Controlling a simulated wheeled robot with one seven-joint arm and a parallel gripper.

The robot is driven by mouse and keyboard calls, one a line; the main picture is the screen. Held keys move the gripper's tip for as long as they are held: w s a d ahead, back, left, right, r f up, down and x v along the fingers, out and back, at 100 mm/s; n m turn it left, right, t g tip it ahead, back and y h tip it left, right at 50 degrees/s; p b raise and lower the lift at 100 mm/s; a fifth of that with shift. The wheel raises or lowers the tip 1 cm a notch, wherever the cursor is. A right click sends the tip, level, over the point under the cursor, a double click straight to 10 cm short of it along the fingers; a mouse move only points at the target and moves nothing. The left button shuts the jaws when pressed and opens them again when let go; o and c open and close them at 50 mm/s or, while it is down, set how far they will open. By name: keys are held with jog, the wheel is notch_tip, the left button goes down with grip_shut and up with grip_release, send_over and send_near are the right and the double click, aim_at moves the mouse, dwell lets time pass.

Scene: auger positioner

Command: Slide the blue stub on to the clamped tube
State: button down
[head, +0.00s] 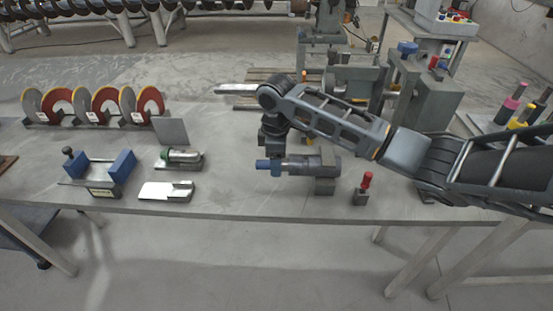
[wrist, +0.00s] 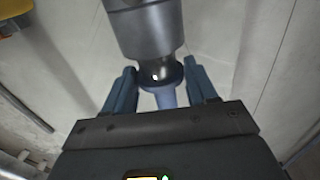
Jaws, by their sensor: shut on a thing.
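The clamped tube (head: 302,164) is a grey cylinder lying level in a grey clamp (head: 325,183) near the bench's front edge. In the wrist view the tube (wrist: 146,28) comes in from the top and narrows to a dark end. The blue stub (head: 276,168) is at the tube's left end in the head view. In the wrist view the stub (wrist: 166,97) shows a flanged rim in line with the dark end; rim and end look close or touching, but I cannot tell the overlap. My gripper (wrist: 162,90) is shut on the stub, one finger either side.
A red-topped tool (head: 366,185) stands right of the clamp. To the left are a blue-jawed fixture (head: 104,170), a metal cylinder on a holder (head: 181,157) and a pale plate (head: 166,192). Red and grey discs (head: 98,104) stand behind. The front bench strip is clear.

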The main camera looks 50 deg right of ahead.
jog(key=shift+d+r, duration=0.25)
jog(key=c, duration=0.7)
grip_release()
jog(key=o, duration=0.4)
jog(key=shift+s+a+f, duration=0.1)
jog(key=shift+f, duration=0.05)
jog(key=shift+o, duration=0.3)
jog(key=shift+s+a+r+b, duration=0.1)
jog(key=shift+r+b, duration=0.05)
jog(key=shift+r, duration=1.8)
jog(key=shift+a+r+b, duration=0.1)
jog(key=shift+r+b, duration=0.05)
jog(key=shift+r, duration=1.8)
